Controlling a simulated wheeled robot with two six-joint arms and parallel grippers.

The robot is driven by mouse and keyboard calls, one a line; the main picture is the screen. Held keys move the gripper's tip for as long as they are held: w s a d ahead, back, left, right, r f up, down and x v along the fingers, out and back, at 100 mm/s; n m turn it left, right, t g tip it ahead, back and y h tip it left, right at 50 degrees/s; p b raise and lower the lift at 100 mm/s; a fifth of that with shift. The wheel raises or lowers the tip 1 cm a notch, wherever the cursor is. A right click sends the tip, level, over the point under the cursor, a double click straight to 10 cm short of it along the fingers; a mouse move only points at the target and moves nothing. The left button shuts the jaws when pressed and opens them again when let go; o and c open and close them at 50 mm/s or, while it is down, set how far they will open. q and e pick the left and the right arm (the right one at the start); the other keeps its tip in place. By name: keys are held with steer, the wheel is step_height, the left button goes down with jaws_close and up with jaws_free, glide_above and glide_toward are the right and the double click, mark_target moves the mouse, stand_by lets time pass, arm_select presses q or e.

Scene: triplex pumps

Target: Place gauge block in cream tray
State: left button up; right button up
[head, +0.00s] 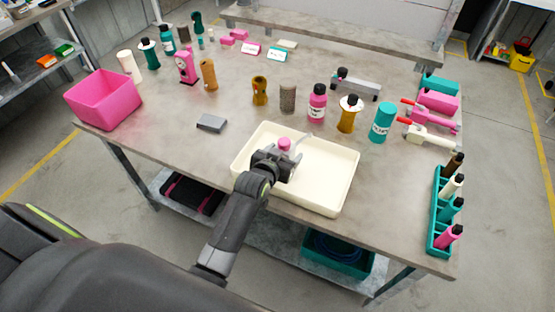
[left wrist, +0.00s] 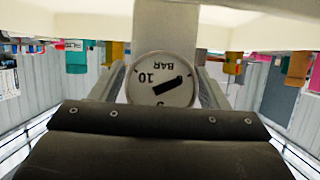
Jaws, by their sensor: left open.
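The cream tray (head: 338,196) lies near the front edge of the table. My left gripper (head: 285,160) is over the tray's inside, with its jaws open. In the left wrist view a round dial marked BAR (left wrist: 160,82), on a pale grey block, sits between the open fingers of my left gripper (left wrist: 160,88). This appears to be the gauge block; whether the fingers touch it cannot be told. In the head view a small pink round part (head: 284,144) shows just beyond the gripper; the rest there is mostly hidden by it. My right gripper is not in view.
A grey block (head: 211,123) lies left of the tray. A pink bin (head: 104,98) stands at the left corner. Bottles, including a pink one (head: 317,103) and a teal one (head: 382,123), stand behind the tray. A teal bottle rack (head: 441,214) is at the right edge.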

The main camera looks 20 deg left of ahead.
arm_select(q)
steer(key=v, duration=1.2)
steer(key=shift+b, duration=0.45)
steer(key=shift+d, duration=0.1)
